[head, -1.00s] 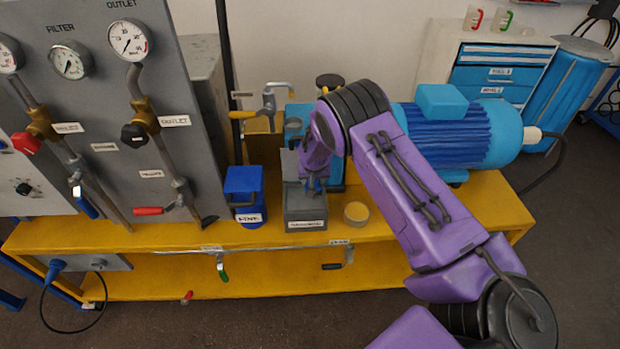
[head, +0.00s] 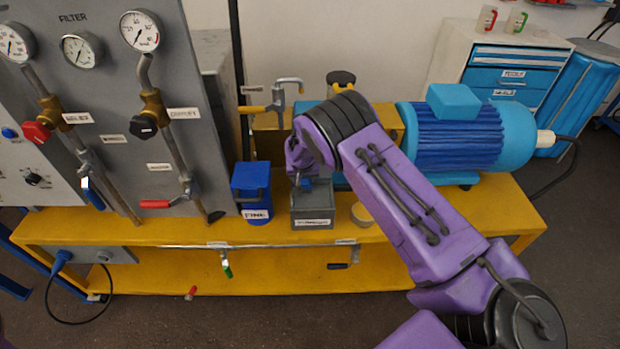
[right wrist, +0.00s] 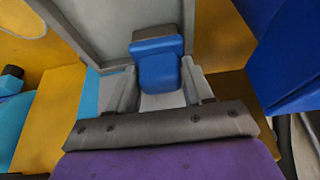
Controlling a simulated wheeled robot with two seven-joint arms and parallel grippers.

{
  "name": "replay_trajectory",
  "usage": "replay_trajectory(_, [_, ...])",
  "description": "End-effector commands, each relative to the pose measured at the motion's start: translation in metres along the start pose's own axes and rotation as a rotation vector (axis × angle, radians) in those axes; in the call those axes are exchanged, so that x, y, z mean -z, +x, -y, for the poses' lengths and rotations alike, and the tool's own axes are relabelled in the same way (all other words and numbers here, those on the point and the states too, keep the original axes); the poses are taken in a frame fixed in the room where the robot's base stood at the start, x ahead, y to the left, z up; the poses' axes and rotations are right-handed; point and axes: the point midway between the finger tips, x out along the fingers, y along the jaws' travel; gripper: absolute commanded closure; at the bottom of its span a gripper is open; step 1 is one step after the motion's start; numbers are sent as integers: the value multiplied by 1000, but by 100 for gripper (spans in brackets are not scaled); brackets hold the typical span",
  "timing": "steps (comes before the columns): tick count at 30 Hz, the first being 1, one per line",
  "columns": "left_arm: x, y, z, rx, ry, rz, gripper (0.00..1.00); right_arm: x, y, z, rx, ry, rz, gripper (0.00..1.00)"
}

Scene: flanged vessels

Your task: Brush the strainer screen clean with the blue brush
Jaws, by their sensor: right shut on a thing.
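My right gripper (head: 306,184) reaches down at the grey labelled box (head: 300,213) on the yellow bench. It is shut on the blue brush (head: 309,183), which shows only as a small blue patch in the head view. In the right wrist view the blue brush (right wrist: 158,66) sits between the two grey fingers of my right gripper (right wrist: 160,90), and the grey box wall (right wrist: 95,30) is close by. The brush's bristles are hidden. I cannot make out the strainer screen for certain. My left gripper is not in view.
A blue bin (head: 251,195) stands just left of the grey box. A small round tan piece (head: 361,214) lies to its right, partly hidden by my arm. A gauge panel (head: 120,100) rises at left, and a blue motor (head: 460,135) sits at back right.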

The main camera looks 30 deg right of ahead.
Motion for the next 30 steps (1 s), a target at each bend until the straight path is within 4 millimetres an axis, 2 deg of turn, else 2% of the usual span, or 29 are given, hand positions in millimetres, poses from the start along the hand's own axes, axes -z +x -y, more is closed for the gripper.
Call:
replay_trajectory(8, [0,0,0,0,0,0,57,-3,2,0,-2,1,6,73])
replay_trajectory(18, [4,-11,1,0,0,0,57,-2,-1,-30,-3,3,8,73])
replay_trajectory(26, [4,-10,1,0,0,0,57,-2,0,-30,-2,0,6,73])
replay_trajectory(30, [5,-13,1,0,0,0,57,-1,-2,-39,-3,1,6,73])
